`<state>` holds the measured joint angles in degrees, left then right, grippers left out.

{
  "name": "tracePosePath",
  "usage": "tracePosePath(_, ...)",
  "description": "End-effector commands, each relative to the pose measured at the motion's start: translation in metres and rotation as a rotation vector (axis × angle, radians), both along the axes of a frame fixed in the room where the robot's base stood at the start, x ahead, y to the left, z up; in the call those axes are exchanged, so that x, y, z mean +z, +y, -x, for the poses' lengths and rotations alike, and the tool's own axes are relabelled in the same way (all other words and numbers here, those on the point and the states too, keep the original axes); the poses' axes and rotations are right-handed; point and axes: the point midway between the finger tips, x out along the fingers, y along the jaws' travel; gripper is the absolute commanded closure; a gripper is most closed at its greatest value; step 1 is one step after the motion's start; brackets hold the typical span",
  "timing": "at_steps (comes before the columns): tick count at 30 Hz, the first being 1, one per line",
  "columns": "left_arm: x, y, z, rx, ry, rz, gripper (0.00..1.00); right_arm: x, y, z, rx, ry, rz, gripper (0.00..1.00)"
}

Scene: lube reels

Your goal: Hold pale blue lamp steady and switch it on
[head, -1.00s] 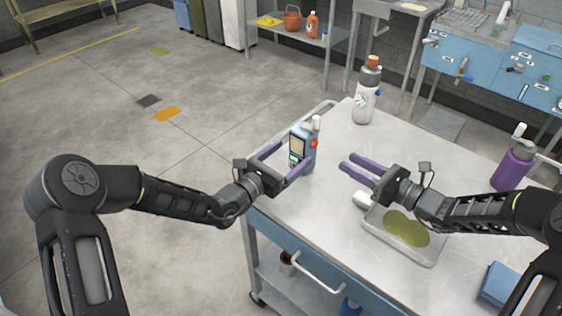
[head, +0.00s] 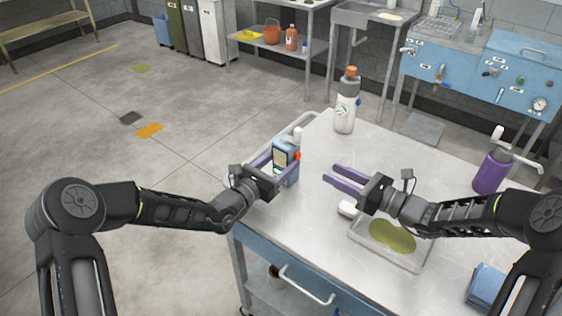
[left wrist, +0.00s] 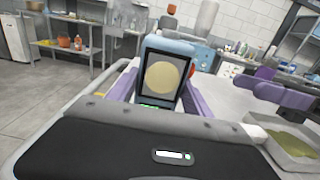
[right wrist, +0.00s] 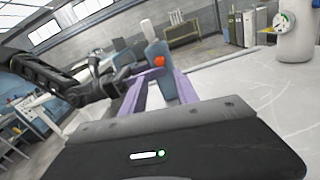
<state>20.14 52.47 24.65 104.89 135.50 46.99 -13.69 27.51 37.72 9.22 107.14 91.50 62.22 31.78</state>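The pale blue lamp (head: 291,170) stands upright near the left edge of the table, with a white knob on top and a red button (head: 298,156) on its right side. Its round yellowish lens (left wrist: 163,76) faces the left wrist camera. My left gripper (head: 282,166) is open, with its purple fingers on either side of the lamp; I cannot tell whether they touch it. My right gripper (head: 331,173) is open and empty, to the right of the lamp and apart from it, pointing at the button side (right wrist: 158,62).
On the metal table (head: 330,258) are a white-and-grey bottle (head: 344,112) behind, a tray (head: 410,260) with a green patch under my right arm, a purple pump bottle (head: 491,172) and a blue box (head: 487,286) at right. The table between lamp and bottle is clear.

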Motion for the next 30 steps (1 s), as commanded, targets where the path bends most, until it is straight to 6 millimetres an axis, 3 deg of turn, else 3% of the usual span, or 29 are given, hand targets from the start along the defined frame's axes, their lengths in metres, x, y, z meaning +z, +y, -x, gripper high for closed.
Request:
tracePosePath(19, 0.0007, 0.0001, -0.0001, 0.0, -0.001, 0.001, 0.99, 0.0001, 0.0, 0.0, 0.0, 0.0, 0.0, 0.64)
tracePosePath(21, 0.0007, 0.0, -0.0001, 0.0, -0.001, 0.001, 1.0, 0.0, 0.0, 0.0, 0.0, 0.0, 0.0, 0.64)
tracePosePath(30, 0.0008, 0.0001, -0.0002, 0.0, -0.002, 0.001, 1.0, 0.0001, 0.0, 0.0, 0.0, 0.0, 0.0, 0.89)
